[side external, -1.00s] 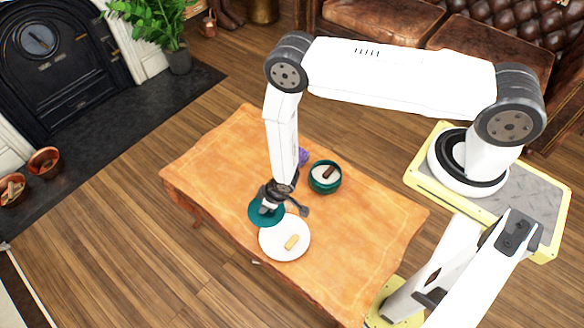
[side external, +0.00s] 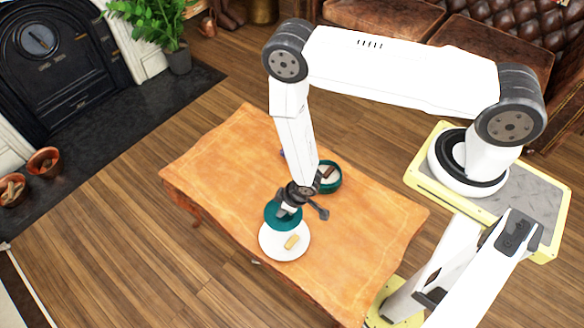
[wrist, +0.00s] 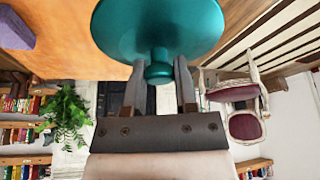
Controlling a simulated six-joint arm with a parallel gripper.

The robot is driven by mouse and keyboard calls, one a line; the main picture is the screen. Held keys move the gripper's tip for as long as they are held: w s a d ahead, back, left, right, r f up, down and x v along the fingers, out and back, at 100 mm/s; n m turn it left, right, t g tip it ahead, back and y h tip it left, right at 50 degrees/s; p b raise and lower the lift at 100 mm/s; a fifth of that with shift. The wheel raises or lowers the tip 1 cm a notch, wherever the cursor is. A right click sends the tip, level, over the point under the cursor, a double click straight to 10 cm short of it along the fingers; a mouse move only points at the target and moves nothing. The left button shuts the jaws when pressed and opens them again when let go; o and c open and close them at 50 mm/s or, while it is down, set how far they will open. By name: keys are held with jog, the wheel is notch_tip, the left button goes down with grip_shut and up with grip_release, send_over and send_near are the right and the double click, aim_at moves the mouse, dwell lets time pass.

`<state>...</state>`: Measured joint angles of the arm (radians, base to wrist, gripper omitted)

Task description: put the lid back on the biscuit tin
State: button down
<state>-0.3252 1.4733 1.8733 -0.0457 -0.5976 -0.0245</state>
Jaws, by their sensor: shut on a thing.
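The teal round lid (side external: 270,218) hangs from my gripper (side external: 288,208), which is shut on its knob (wrist: 158,72). In the wrist view the lid (wrist: 165,25) fills the top middle, with the knob between the two fingers (wrist: 159,80). In the side view the lid overlaps the back edge of the white plate. The open teal biscuit tin (side external: 330,180) stands on the table just behind and right of my gripper. A dark brown biscuit (side external: 328,172) shows in it, and my wrist hides its left part.
A white plate (side external: 272,248) with a pale yellow biscuit (side external: 292,241) lies below the lid. A purple thing (wrist: 15,28) is mostly hidden in the side view. The wooden table (side external: 220,160) is clear at left and right.

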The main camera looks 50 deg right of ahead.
dwell(0.3)
jog(key=w+d+m+h, duration=0.1)
jog(key=d+m, duration=0.5)
jog(key=d, duration=1.8)
jog(key=shift+d+r+h, duration=0.25)
jog(key=shift+r+h, duration=0.05)
jog(key=shift+h, duration=0.5)
jog(key=shift+f, duration=0.25)
jog(key=shift+f, duration=2.9)
jog(key=shift+f, duration=0.25)
